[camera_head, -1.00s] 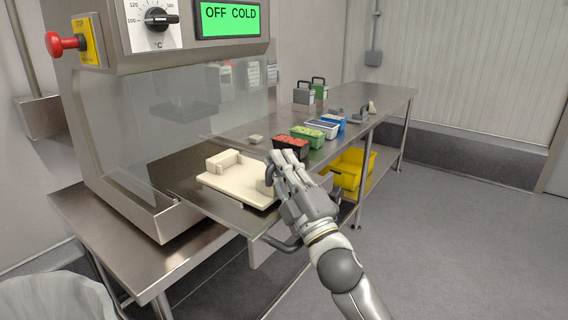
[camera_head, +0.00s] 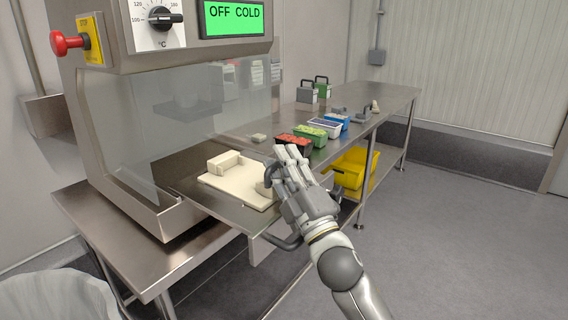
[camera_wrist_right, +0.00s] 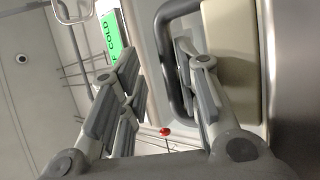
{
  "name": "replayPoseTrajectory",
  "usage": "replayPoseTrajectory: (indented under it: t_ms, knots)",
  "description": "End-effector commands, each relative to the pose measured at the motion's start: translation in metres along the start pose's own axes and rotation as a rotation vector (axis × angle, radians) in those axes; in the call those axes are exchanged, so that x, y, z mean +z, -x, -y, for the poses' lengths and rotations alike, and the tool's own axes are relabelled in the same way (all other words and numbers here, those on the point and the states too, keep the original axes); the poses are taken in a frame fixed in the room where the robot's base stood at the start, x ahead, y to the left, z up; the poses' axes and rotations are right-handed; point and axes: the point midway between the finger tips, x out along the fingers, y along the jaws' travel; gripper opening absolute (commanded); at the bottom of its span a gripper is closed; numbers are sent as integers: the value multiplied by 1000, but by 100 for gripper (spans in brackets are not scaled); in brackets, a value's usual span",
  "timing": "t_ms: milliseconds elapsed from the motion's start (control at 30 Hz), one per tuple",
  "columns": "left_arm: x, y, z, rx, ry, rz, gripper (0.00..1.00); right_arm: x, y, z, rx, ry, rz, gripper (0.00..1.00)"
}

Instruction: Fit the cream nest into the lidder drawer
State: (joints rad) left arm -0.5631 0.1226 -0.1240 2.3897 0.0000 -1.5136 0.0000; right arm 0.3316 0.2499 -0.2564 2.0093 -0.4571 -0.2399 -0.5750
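The cream nest (camera_head: 230,192), a flat plate with a raised block at its back left, lies on the steel drawer plate (camera_head: 240,214) in front of the lidder (camera_head: 165,130). I cannot tell whether it is seated. My right gripper (camera_head: 284,160) is at the nest's right edge and hides part of it. In the right wrist view my fingers (camera_wrist_right: 160,92) are spread apart. A dark bar handle (camera_wrist_right: 171,65) beside a cream slab (camera_wrist_right: 229,45) shows between them, close to the right-hand finger; contact is unclear. My left gripper is not in view.
A black tub with red filling (camera_head: 292,142), a green tub (camera_head: 310,134) and other trays line the bench to the right. A yellow crate (camera_head: 350,172) stands below. The lidder's clear guard (camera_head: 170,115) is behind the nest. Floor to the right is free.

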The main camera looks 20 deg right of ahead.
Motion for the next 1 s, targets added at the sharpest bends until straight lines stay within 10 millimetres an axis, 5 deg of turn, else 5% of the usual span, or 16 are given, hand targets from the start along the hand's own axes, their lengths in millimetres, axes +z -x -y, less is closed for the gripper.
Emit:
replayPoseTrajectory:
  t_ms: [33,267,1000]
  knots:
    - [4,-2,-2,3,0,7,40,7,5,18,-36,-2,19,36]
    - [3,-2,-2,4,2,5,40,6,20,18,-36,-3,17,36]
    - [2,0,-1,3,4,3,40,-2,117,0,-3,-2,1,36]
